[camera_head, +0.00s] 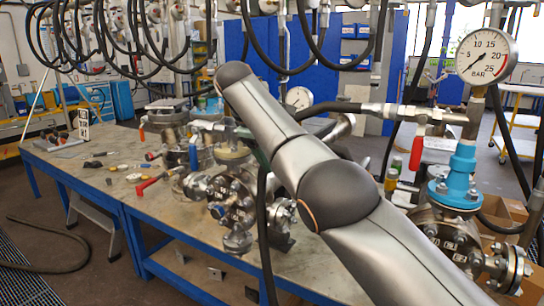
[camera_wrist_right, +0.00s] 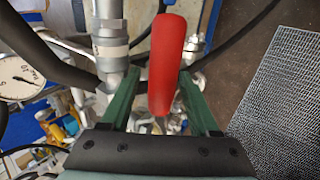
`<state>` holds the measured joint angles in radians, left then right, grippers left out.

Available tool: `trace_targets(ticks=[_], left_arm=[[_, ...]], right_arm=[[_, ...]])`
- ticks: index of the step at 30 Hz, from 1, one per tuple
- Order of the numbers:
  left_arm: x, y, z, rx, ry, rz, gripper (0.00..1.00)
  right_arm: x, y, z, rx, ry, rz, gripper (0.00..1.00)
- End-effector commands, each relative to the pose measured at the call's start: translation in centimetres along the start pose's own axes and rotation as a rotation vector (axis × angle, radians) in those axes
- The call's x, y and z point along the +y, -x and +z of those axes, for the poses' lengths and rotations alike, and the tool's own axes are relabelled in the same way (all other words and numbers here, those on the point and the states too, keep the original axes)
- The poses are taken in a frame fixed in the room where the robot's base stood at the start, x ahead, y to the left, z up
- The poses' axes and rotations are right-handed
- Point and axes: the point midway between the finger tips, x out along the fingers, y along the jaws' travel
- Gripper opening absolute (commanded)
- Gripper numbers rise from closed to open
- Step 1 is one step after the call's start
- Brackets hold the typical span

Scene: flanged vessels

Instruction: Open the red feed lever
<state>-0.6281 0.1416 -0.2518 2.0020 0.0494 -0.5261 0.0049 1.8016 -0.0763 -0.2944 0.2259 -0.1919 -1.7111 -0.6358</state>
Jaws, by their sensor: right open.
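A red lever handle (camera_wrist_right: 166,55) stands large between the fingers of my right gripper (camera_wrist_right: 160,74) in the right wrist view. The two green fingers are apart, one on each side of it, with a gap showing on both sides. In the head view a red lever (camera_head: 417,150) hangs below a metal hose fitting at the right; it looks like the same lever, but I cannot be sure. My right arm crosses the middle of the head view, and its gripper is mostly hidden there. My left gripper is not in view.
A metal hose fitting (camera_wrist_right: 109,40) is close left of the handle. A gauge (camera_head: 487,55) stands above a blue flanged vessel (camera_head: 460,175) at the right. Flanged valves (camera_head: 232,190) with another red lever (camera_head: 150,186) crowd the workbench (camera_head: 105,195). Black hoses hang overhead.

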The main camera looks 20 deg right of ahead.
Motion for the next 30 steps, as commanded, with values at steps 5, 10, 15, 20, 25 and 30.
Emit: trace_targets(ticks=[5, 10, 15, 20, 25, 30], left_arm=[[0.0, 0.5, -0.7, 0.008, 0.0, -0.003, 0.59], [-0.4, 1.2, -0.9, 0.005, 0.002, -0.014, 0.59], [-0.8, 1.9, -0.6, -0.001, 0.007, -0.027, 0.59], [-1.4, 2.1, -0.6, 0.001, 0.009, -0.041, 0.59], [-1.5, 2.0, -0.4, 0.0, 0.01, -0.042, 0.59], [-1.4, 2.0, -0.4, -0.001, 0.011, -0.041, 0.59]], right_arm=[[0.2, 3.9, -0.1, 0.005, 0.0, 0.003, 0.62], [0.2, 7.7, -0.1, 0.004, 0.0, 0.003, 0.62], [0.2, 10.4, 0.0, 0.001, 0.0, 0.001, 0.62], [0.1, 11.5, 0.0, 0.001, 0.001, 0.001, 0.62], [0.0, 11.6, 0.0, 0.0, 0.001, 0.0, 0.62], [0.0, 11.6, 0.0, 0.0, 0.0, 0.0, 0.62]])
